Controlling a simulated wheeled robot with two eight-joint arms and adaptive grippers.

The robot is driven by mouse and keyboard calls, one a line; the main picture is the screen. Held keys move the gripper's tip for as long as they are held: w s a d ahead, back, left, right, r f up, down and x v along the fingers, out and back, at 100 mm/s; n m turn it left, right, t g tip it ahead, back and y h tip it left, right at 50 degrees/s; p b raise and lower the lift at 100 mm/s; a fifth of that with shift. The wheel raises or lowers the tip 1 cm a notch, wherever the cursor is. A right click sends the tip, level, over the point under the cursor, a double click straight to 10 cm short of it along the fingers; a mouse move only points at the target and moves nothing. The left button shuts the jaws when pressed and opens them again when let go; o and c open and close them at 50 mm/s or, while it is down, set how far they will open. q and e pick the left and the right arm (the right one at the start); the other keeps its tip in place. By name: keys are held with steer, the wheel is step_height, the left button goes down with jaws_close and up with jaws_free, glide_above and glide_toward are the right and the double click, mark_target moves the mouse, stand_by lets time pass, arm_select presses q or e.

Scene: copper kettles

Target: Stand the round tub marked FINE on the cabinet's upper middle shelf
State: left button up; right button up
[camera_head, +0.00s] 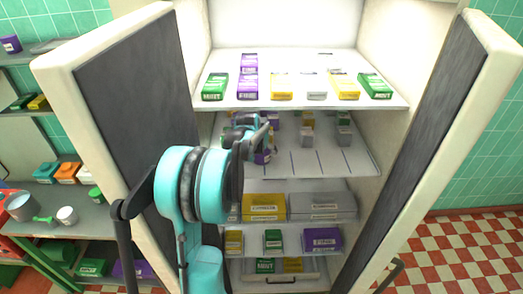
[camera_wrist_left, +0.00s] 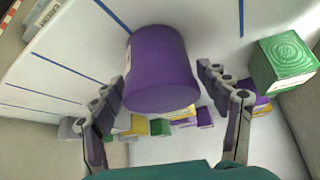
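A purple round tub (camera_wrist_left: 160,72) stands between the fingers of my left gripper in the left wrist view, its narrower end at a white shelf marked with blue lines (camera_wrist_left: 75,62). A pale label edge shows on its side; I cannot read it. My left gripper (camera_head: 258,138) is inside the cabinet at the left part of the shelf (camera_head: 345,165) below the top one. Its fingers straddle the tub, with narrow gaps seeming to show on both sides. In the head view a patch of purple (camera_head: 262,157) shows under the gripper. My right gripper is not in view.
A green box (camera_wrist_left: 284,62) stands to the right of the tub. The cabinet doors (camera_head: 130,90) (camera_head: 430,140) stand open on both sides. The top shelf (camera_head: 300,65) holds several boxes.

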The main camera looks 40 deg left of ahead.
arm_select(q)
steer(key=shift+s+r, duration=0.1)
steer(key=shift+r, duration=0.4)
steer(key=v, duration=0.7)
steer(key=s+d+r+m+h, duration=0.1)
steer(key=s+d, duration=0.3)
steer(key=d, duration=0.6)
steer(key=s+d+r+m, duration=0.1)
steer(key=s+d, duration=0.4)
steer(key=d, duration=0.5)
steer(key=s+d+f+m+t+h, duration=0.1)
steer(key=s+d+f, duration=0.5)
steer(key=s+d, duration=0.6)
steer(key=shift+s+f+m, duration=0.25)
steer(key=shift+m, duration=0.35)
steer(key=shift+f, duration=0.1)
